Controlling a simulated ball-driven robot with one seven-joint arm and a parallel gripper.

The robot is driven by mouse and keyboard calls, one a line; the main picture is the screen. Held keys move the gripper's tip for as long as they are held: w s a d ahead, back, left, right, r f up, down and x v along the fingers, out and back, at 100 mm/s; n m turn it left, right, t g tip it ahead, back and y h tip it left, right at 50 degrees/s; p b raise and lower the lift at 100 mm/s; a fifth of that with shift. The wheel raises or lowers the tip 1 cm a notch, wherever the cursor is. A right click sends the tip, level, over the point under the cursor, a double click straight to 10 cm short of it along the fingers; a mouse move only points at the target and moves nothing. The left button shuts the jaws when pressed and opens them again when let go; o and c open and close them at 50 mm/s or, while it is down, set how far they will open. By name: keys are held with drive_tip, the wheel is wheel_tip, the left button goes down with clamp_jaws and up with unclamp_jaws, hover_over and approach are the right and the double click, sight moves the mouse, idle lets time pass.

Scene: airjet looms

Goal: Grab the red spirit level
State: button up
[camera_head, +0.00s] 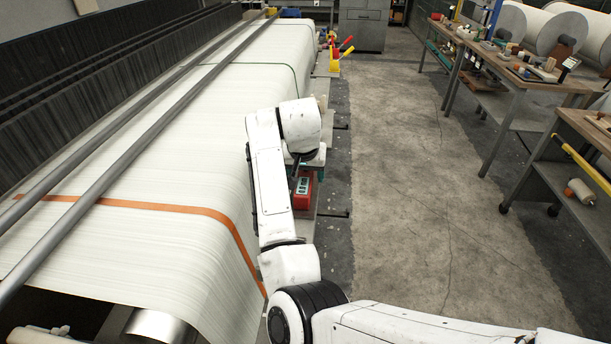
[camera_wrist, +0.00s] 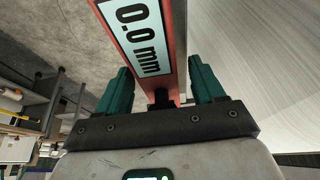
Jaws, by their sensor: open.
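A red block-like tool (camera_head: 302,193) sits on the narrow ledge along the loom's right side in the head view. In the wrist view the red tool (camera_wrist: 176,20) carries a pale panel reading "0.0 mm". No bubble vial shows, so I cannot tell for sure that it is the spirit level. My gripper (camera_wrist: 160,72) is open, with one teal finger on each side of the red tool's near part. Whether the fingers touch it is not clear. In the head view my arm hides much of the gripper and part of the tool.
The loom's white fabric sheet (camera_head: 150,220) with an orange band lies left of my arm. Yellow and red handles (camera_head: 343,48) stand farther along the ledge. Workbenches with tools (camera_head: 515,72) line the right side. The concrete aisle (camera_head: 410,180) between is clear.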

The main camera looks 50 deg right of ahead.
drive_tip(key=shift+c, duration=0.5)
clamp_jaws()
drive_tip(key=shift+r, duration=0.1)
